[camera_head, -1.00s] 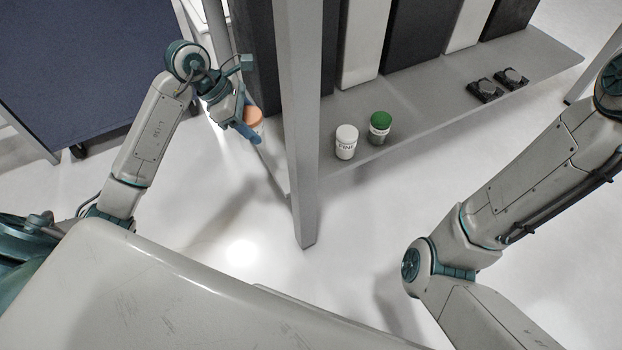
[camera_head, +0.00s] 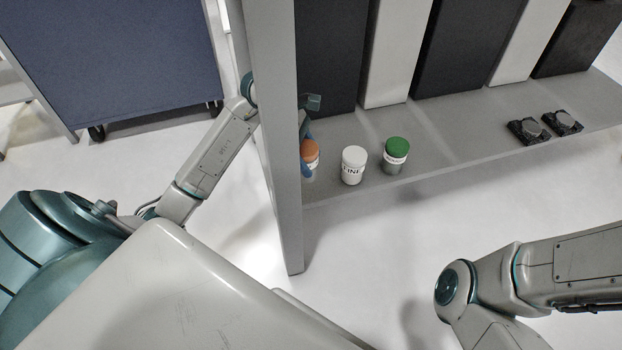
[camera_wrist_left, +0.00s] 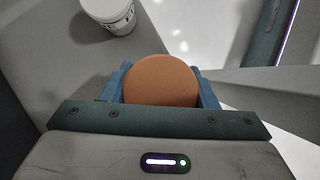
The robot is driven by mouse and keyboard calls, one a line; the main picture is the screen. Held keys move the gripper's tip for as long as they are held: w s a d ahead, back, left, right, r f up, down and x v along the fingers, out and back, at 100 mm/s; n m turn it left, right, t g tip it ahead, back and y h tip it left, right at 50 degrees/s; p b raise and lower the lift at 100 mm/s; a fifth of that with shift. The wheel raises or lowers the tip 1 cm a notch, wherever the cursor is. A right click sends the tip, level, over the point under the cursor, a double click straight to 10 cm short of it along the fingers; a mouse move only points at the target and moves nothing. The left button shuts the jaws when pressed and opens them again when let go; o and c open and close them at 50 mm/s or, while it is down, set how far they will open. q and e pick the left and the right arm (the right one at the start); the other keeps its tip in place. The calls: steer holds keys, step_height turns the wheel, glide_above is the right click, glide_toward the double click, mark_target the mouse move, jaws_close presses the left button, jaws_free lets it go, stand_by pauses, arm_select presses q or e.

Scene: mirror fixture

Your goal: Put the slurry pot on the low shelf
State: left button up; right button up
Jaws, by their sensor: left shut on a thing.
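A pot with an orange lid (camera_head: 311,152), which I take for the slurry pot, is held in my left gripper (camera_head: 307,158). The post partly hides the gripper in the head view. In the left wrist view the blue fingers are shut on both sides of the orange lid (camera_wrist_left: 160,82). The pot is over the left end of the low grey shelf (camera_head: 440,145), left of a white pot (camera_head: 353,166). I cannot tell whether its base touches the shelf. My right arm shows at lower right, but its gripper is out of view.
A green-lidded pot (camera_head: 395,155) stands right of the white one. A grey upright post (camera_head: 277,150) rises at the shelf's front left. Tall black and white blocks line the shelf's back. Two small dark devices (camera_head: 528,131) lie at right. A blue cart (camera_head: 115,55) stands at left.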

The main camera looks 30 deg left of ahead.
arm_select(q)
step_height(320, 180, down, 6)
steer(key=b, duration=0.2)
steer(key=shift+b, duration=0.3)
steer(key=shift+f, duration=0.1)
steer(key=o, duration=1.1)
steer(key=shift+o, duration=0.2)
steer(key=shift+a+r, duration=0.15)
steer(key=shift+r, duration=0.25)
steer(key=p+v, duration=0.5)
steer(key=v, duration=0.6)
steer(key=shift+r, duration=0.2)
steer(key=shift+a, duration=0.1)
